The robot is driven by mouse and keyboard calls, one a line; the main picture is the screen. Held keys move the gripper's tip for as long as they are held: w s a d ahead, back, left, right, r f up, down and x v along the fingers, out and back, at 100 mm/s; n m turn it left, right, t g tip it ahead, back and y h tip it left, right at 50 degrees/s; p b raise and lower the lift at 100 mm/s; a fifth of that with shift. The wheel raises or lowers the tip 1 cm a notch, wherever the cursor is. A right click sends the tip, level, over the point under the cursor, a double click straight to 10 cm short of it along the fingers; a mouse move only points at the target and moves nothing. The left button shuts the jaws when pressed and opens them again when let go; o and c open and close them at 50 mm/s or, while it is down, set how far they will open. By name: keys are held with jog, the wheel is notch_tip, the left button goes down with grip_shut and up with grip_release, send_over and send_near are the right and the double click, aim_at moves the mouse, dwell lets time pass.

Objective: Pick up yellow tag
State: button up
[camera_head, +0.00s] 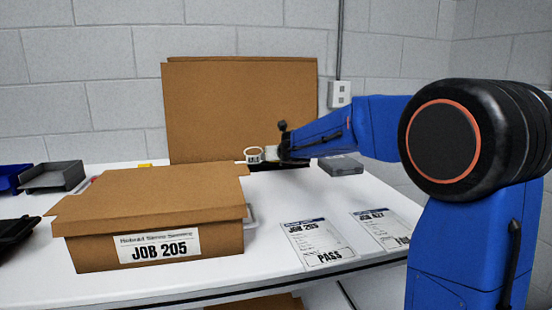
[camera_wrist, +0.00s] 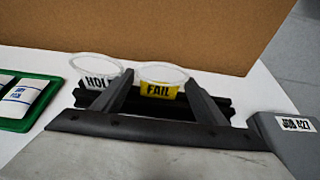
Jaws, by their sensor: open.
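The yellow tag (camera_wrist: 158,90), printed FAIL, stands upright with a pale ring-shaped loop around its top in the wrist view. My gripper (camera_wrist: 157,84) is open, with one finger on each side of the yellow tag; I cannot tell whether either finger touches it. A white tag (camera_wrist: 99,81) printed HOLD, with a similar loop, stands just left of my left finger. In the head view my gripper (camera_head: 284,147) is at the back of the table, beside a pale looped tag (camera_head: 254,157). The yellow tag is not clearly visible there.
A dark rack (camera_wrist: 82,98) lies under the tags, with a cardboard panel (camera_head: 230,105) behind. A green tray (camera_wrist: 53,92) is left and a grey box (camera_wrist: 285,140) right. The JOB 205 carton (camera_head: 90,250) and paper sheets (camera_head: 318,243) occupy the table front.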

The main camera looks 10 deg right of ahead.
jog(key=shift+w, duration=0.1)
jog(key=c, duration=1.1)
jog(key=shift+r, duration=0.15)
jog(key=shift+r, duration=1.6)
jog(key=s, duration=1.8)
